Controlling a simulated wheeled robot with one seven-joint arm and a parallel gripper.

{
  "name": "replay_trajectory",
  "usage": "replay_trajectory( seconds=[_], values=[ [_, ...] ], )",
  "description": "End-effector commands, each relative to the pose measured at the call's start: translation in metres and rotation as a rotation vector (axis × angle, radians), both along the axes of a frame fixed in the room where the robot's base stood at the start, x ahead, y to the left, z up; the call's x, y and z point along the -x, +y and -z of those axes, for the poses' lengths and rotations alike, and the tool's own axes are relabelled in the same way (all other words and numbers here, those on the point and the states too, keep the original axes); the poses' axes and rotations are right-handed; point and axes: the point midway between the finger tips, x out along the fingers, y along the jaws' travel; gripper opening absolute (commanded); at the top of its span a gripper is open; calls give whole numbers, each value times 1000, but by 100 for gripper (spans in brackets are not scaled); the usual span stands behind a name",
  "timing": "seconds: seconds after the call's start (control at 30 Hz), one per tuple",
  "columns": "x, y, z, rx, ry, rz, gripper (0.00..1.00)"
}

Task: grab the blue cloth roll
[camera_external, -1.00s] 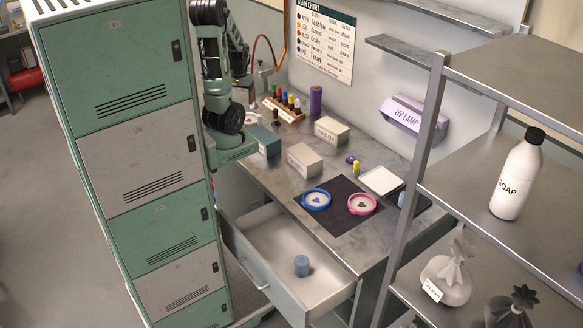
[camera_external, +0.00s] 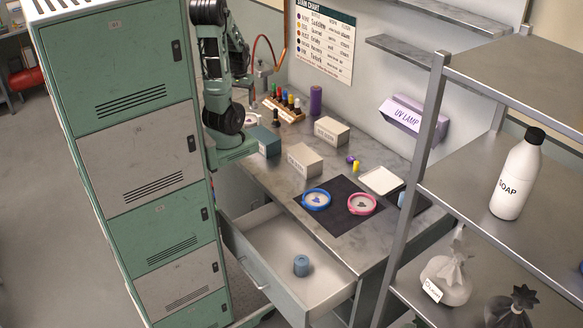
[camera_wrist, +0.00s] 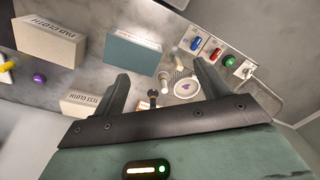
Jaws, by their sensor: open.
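The blue cloth roll (camera_external: 301,265) stands upright in the open drawer (camera_external: 262,232) below the counter, in the external view. I do not see the roll in the wrist view. My gripper (camera_wrist: 160,88) is open and empty in the wrist view, with its two fingers spread apart over the counter. In the external view my arm stands at the counter's left end, behind the lockers, and the fingers are hidden there. My gripper is apart from the roll, up and to the left of it.
Boxes, including a teal box (camera_external: 264,141), stand on the counter near my arm. A dark mat (camera_external: 338,222) holds a blue dish (camera_external: 316,199) and a pink dish (camera_external: 362,204). Green and grey lockers (camera_external: 140,160) stand at left. A metal shelf (camera_external: 480,170) stands at right. The drawer has free room around the roll.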

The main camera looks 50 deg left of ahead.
Motion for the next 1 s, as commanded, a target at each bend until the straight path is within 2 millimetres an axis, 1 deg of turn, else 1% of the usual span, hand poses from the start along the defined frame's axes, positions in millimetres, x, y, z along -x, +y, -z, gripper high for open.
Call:
replay_trajectory(
  seconds=[0.03, 0.1, 0.37, 0.43, 0.47, 0.57, 0.6, 0.63, 0.67, 0.7, 0.77, 0.8, 0.87, 0.9, 0.97, 1.0],
  values=[
    [0, 0, 0, 0, 0, 0, 75],
    [0, 0, 0, 0, 0, 0, 58],
    [-1, 0, 1, -1, -1, 0, 58],
    [-9, -1, 4, -8, -8, -4, 58],
    [-16, -2, 8, -16, -16, -7, 58],
    [-57, -11, 27, -47, -69, -33, 58],
    [-79, -20, 38, -56, -105, -50, 58],
    [-98, -29, 47, -59, -138, -66, 58],
    [-118, -40, 57, -56, -174, -83, 58],
    [-143, -58, 71, -43, -224, -109, 58],
    [-178, -92, 92, -2, -302, -153, 58],
    [-198, -117, 105, 38, -350, -189, 58],
    [-224, -159, 125, 116, -414, -247, 58],
    [-238, -190, 137, 178, -451, -293, 58],
    [-252, -238, 153, 287, -492, -370, 58],
    [-259, -271, 163, 366, -511, -428, 58]
  ],
)
